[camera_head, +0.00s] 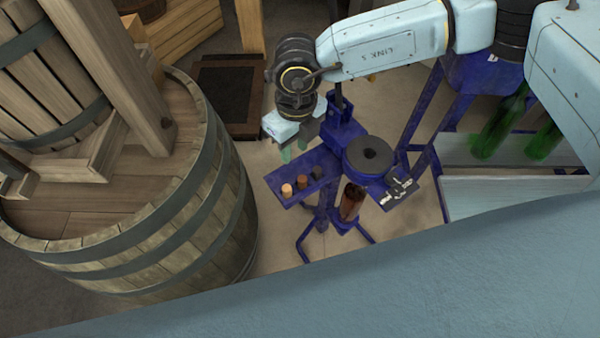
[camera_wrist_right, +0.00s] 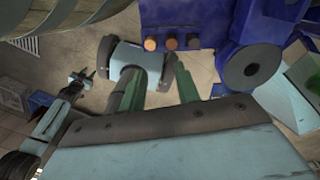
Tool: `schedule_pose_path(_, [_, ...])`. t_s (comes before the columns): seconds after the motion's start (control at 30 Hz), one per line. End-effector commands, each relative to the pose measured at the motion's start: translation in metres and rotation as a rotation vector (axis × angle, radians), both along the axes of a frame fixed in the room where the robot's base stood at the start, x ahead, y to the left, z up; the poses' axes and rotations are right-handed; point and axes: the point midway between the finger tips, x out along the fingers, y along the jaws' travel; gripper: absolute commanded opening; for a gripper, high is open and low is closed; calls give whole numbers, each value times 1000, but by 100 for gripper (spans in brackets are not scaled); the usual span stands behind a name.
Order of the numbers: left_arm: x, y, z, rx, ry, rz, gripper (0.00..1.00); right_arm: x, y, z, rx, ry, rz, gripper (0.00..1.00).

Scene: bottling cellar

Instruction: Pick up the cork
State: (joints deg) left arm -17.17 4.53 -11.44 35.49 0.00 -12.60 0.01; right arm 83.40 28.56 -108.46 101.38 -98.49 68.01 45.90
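A light tan cork (camera_head: 287,190) stands at the left end of a short row on a blue shelf (camera_head: 275,177) of the blue bottling machine. A brown stopper (camera_head: 302,182) and a dark stopper (camera_head: 317,172) stand beside it. In the right wrist view the cork (camera_wrist_right: 150,44) shows beyond the fingers. My right gripper (camera_head: 295,151) is open and empty, its green fingers apart, behind the row in the head view and not touching it. My left gripper (camera_wrist_right: 82,75) shows small at the left of the right wrist view; its opening is unclear. It is not seen in the head view.
A brown bottle (camera_head: 352,203) stands on the machine below a round black-centred disc (camera_head: 371,155). A large wooden barrel (camera_head: 190,220) stands close on the left. Green bottles (camera_head: 500,125) lie in a pale crate (camera_head: 462,150) on the right. Open floor lies between barrel and machine.

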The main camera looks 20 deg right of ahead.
Motion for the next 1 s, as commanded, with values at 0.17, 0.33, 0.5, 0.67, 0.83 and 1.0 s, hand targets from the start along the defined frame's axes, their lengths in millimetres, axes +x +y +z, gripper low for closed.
schedule_pose_path(0.17, [0,0,0,0,1,0,36,6,-13,-13,-52,-22,-2,32])
schedule_pose_path(0.33, [-1,0,-1,0,1,-1,36,5,-13,-47,-49,-21,-2,32])
schedule_pose_path(0.5, [-1,0,-3,0,1,-1,36,5,-12,-72,-47,-22,-2,32])
schedule_pose_path(0.67, [-1,0,-3,0,1,-1,36,4,-13,-82,-47,-21,0,32])
schedule_pose_path(0.83, [-1,0,-2,0,1,-1,36,2,-17,-104,-47,-21,-1,32])
schedule_pose_path(1.0, [-1,0,-4,0,1,-1,36,1,-18,-127,-46,-22,-1,32])
